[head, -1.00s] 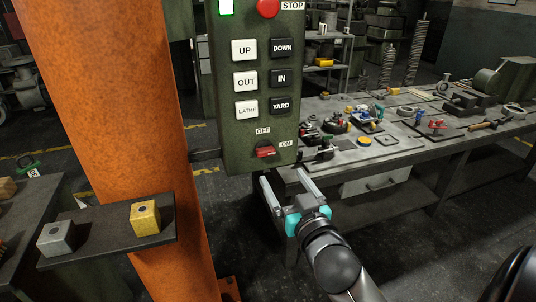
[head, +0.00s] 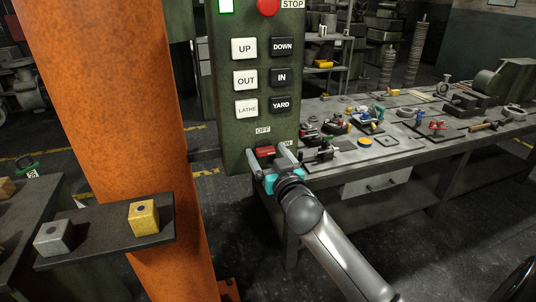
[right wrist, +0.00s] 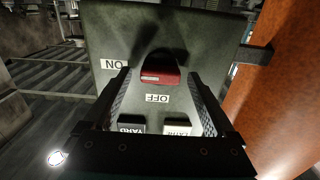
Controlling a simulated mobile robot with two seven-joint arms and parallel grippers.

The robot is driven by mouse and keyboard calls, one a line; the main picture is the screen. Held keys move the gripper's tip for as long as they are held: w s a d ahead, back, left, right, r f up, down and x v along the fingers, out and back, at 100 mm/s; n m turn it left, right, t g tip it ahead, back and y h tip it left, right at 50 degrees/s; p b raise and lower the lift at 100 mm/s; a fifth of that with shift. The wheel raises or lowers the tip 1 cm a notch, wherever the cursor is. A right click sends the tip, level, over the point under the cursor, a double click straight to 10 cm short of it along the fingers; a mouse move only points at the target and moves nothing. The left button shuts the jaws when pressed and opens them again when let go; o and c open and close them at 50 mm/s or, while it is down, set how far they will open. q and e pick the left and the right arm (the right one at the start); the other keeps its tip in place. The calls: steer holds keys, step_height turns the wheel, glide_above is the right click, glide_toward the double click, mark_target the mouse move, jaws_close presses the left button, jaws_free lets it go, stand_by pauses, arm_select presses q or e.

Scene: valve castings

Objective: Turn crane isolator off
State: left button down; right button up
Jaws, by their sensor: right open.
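The crane isolator is a red switch handle (head: 265,152) low on the green control box (head: 232,140). A white OFF label (head: 263,131) is above it, and the ON label to its right is partly covered by a finger. My right gripper (head: 267,149) is open, with its fingers on either side of the handle. In the right wrist view, turned upside down, the handle (right wrist: 162,76) lies crosswise between the open fingers with gaps at both sides. A pale mark is at its end toward the ON label (right wrist: 114,64). My left gripper is not in view.
Above the handle are UP, DOWN, OUT, IN, LATHE and YARD buttons and a red STOP button (head: 268,7). An orange column (head: 110,90) stands left of the box, with a shelf (head: 100,242) holding two blocks. A cluttered workbench (head: 430,150) stands at right.

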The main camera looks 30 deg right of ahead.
steer(key=c, duration=1.4)
steer(key=n+p, duration=0.2)
steer(key=n, duration=0.1)
steer(key=shift+a+r+n, duration=0.1)
steer(key=shift+n, duration=0.3)
steer(key=n+p, duration=0.2)
steer(key=n, duration=0.2)
steer(key=shift+n, duration=0.3)
steer(key=n+p, duration=0.1)
steer(key=n, duration=0.3)
steer(key=shift+a+n, duration=0.15)
steer(key=shift+n, duration=0.15)
steer(key=n, duration=0.1)
steer(key=n+p, duration=0.1)
steer(key=n, duration=0.2)
steer(key=shift+f+n, duration=0.3)
steer(key=shift+n, duration=0.4)
